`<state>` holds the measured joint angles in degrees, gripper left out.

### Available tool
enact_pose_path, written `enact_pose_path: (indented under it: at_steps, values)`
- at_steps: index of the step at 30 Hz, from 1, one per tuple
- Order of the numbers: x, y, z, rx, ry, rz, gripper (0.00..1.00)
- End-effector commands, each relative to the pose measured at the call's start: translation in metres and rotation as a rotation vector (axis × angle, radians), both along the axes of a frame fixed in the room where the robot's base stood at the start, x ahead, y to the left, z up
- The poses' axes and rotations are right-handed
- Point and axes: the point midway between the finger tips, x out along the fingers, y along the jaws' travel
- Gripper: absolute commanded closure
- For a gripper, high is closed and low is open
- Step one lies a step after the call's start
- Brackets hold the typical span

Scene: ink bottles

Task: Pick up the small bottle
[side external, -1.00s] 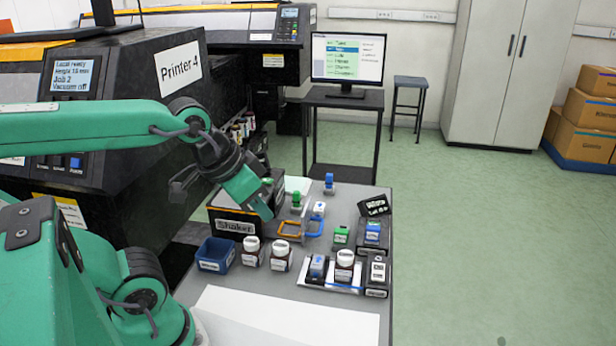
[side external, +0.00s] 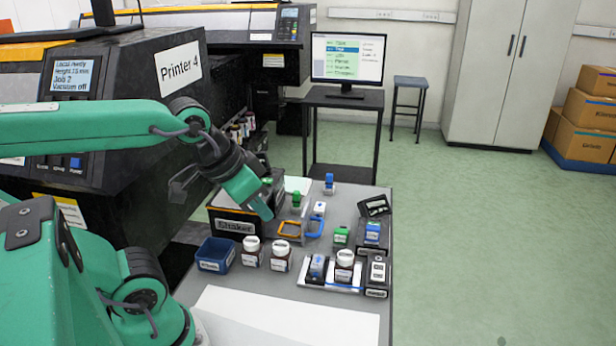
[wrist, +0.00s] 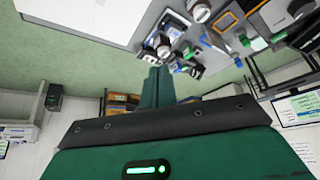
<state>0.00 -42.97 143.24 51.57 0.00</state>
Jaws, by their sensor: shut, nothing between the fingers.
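Several dark bottles with white caps stand on the grey table; I cannot tell which one is the small bottle. In the side view, two bottles stand side by side, a left one (side external: 251,254) and a right one (side external: 281,256). A third bottle (side external: 344,268) stands on a white tray (side external: 312,284). My gripper (side external: 266,212) is above the black Shaker box (side external: 236,222), behind and above the two bottles, apart from them. It is shut and empty. In the wrist view, my gripper's green fingers (wrist: 158,84) point toward the table items, and white-capped bottles (wrist: 201,12) show near the top.
A blue bin (side external: 215,256) stands left of the bottles. Orange (side external: 289,229) and blue (side external: 314,227) frames, small green and blue items, and a black stand (side external: 377,276) crowd the table. White paper (side external: 285,318) covers the front. Printer 4 (side external: 130,105) rises at left.

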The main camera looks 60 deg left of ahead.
Motion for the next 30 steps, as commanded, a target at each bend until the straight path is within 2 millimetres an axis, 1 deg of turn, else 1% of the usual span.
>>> enact_pose_path:
  at_steps: [3,4,8,9,12,23,30]
  values:
    - [0.0,0.0,0.0,0.0,0.0,0.0,1.0]
    - [0.0,0.0,0.0,0.0,0.0,0.0,0.98]
    - [0.0,0.0,0.0,0.0,0.0,0.0,0.72]
    - [0.0,0.0,0.0,0.0,0.0,0.0,0.65]
    - [0.0,0.0,0.0,0.0,0.0,0.0,0.47]
    - [0.001,0.001,-0.001,-0.002,0.004,0.006,0.47]
    - [0.013,0.007,-0.008,-0.018,0.046,0.065,0.47]
